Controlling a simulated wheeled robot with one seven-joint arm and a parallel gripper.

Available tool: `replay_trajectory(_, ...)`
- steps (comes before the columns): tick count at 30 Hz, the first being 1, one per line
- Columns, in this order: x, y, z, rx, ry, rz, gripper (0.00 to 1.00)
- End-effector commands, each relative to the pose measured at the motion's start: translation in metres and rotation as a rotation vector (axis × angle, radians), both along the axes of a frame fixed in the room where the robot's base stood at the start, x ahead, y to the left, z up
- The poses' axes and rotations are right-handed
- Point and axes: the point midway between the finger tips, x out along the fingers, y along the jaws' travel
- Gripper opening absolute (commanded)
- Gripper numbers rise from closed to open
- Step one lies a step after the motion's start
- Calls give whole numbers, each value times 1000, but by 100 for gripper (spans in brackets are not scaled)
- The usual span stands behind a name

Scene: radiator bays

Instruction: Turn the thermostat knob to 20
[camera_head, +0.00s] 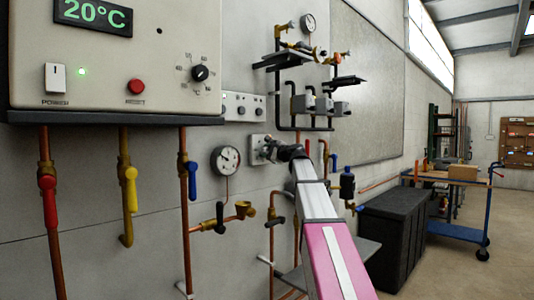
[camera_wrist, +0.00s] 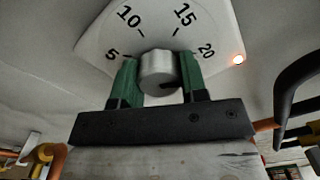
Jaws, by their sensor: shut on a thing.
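The thermostat knob (camera_wrist: 158,70) is a short silver cylinder on a pale dial plate (camera_wrist: 150,25) marked 5, 10, 15 and 20. My gripper (camera_wrist: 158,78) has its two green fingers on the left and right sides of the knob, shut on it. A small dark mark shows low on the knob's right side; I cannot tell which number the knob is set to. In the head view my gripper (camera_head: 270,150) is at the small wall plate (camera_head: 257,142), and it hides the knob there.
A lit lamp (camera_wrist: 238,60) sits beside the 20. The control box (camera_head: 120,50) at the left has a green 20°C display (camera_head: 94,13) and a separate black knob (camera_head: 200,73). Pipes, valves and a gauge (camera_head: 226,158) crowd the wall near my arm. A dark chest (camera_head: 395,230) stands at right.

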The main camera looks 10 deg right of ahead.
Motion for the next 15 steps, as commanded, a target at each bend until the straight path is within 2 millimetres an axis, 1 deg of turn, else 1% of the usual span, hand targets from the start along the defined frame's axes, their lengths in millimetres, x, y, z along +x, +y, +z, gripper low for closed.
replay_trajectory(1, 0, 0, -1, -2, 1, 0, 46)
replay_trajectory(3, 0, 0, -1, -2, 1, 0, 65)
replay_trajectory(11, 0, 0, 0, -1, 0, -1, 65)
replay_trajectory(15, -8, -5, -1, -2, -1, -1, 65)
